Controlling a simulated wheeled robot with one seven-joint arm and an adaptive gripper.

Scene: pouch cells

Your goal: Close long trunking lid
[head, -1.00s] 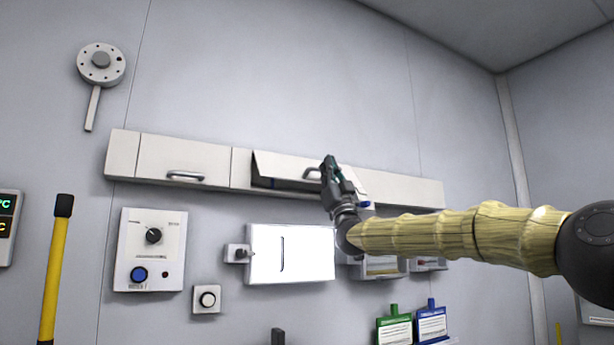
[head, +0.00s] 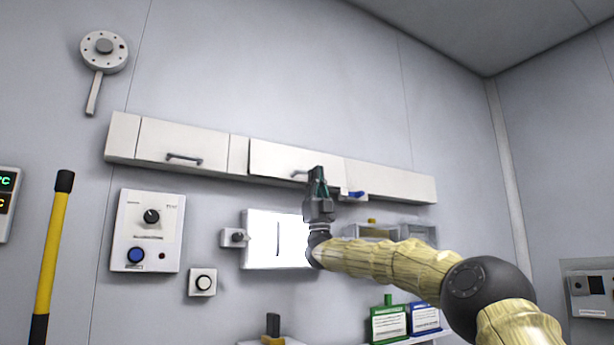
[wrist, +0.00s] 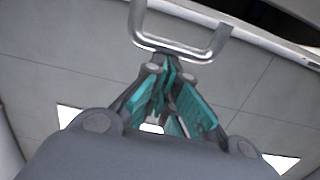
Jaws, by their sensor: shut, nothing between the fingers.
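The long trunking lid (head: 275,160) is a pale panel in the wall trunking (head: 393,181), with a metal bar handle (head: 299,174). In the head view it lies about flush with the trunking front, and no dark gap shows along its visible lower edge. My gripper (head: 318,172) covers its right part. In the wrist view the handle (wrist: 185,50) is just beyond my shut fingers (wrist: 166,68), which hold nothing. I cannot tell whether they touch the handle or lid. A dark area shows at the upper right of the wrist view.
A second lid (head: 183,145) with a dark handle sits flush to the left. Below are a bright white panel (head: 262,240), a control box (head: 148,232) and green and blue holders (head: 389,323). A small blue item (head: 356,194) sits on the trunking, right of my gripper.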

